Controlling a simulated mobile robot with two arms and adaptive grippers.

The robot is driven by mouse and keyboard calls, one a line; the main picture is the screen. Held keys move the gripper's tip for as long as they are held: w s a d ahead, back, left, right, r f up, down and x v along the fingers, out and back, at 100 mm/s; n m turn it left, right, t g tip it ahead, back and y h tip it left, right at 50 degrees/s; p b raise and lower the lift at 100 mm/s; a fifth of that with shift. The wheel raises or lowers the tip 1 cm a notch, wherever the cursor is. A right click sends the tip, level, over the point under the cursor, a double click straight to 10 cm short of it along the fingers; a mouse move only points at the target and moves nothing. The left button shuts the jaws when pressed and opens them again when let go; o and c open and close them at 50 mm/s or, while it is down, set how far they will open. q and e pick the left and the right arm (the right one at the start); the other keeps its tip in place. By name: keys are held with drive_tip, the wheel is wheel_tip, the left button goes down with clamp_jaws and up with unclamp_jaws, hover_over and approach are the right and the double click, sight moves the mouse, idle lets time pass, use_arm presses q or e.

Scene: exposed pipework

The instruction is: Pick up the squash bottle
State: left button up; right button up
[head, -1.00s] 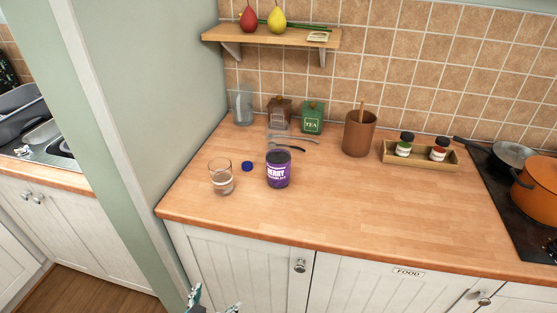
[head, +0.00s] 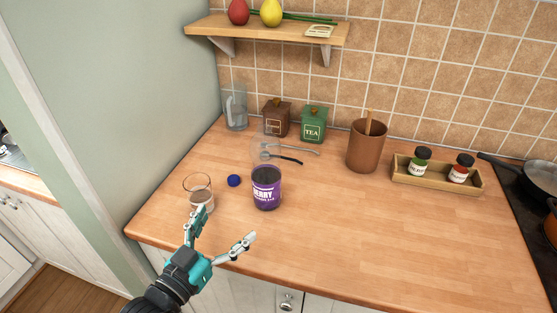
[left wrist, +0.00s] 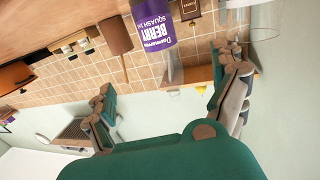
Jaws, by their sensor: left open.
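The squash bottle (head: 266,188) stands upright on the wooden counter in the head view. It has a purple label reading "BERRY" and a clear upper part. In the left wrist view the squash bottle (left wrist: 153,24) appears upside down, beyond the fingers and between them. A blue cap (head: 234,180) lies on the counter to its left. My left gripper (head: 226,231) is open and empty at the counter's front edge, in front of and left of the bottle, apart from it. The left gripper's spread fingers also show in the left wrist view (left wrist: 168,93). My right gripper is not in view.
A glass (head: 199,192) stands left of the bottle, close beyond my left gripper. Behind are utensils (head: 285,158), a brown canister (head: 277,120), a green tea tin (head: 313,125) and a brown pot (head: 366,147). A spice tray (head: 437,179) stands right. The front right counter is clear.

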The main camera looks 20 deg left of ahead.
sight(259, 183)
use_arm(q)
drive_tip(key=x, duration=0.2)
drive_tip(key=p+x, duration=0.1)
drive_tip(key=x, duration=0.2)
drive_tip(key=r+p+x, duration=0.1)
drive_tip(key=x, duration=0.5)
drive_tip(key=shift+f+p, duration=0.15)
drive_tip(key=shift+p, duration=0.15)
drive_tip(key=shift+w+d, duration=0.15)
drive_tip(key=shift+w, duration=0.65)
drive_tip(key=p+x, duration=0.1)
drive_tip(key=x, duration=0.3)
drive_tip(key=shift+w+d+p, duration=0.1)
drive_tip(key=shift+w+p, duration=0.15)
drive_tip(key=shift+p, duration=0.05)
drive_tip(key=shift+w+f, duration=0.15)
drive_tip(key=c, duration=1.5)
drive_tip(key=shift+c, duration=0.7)
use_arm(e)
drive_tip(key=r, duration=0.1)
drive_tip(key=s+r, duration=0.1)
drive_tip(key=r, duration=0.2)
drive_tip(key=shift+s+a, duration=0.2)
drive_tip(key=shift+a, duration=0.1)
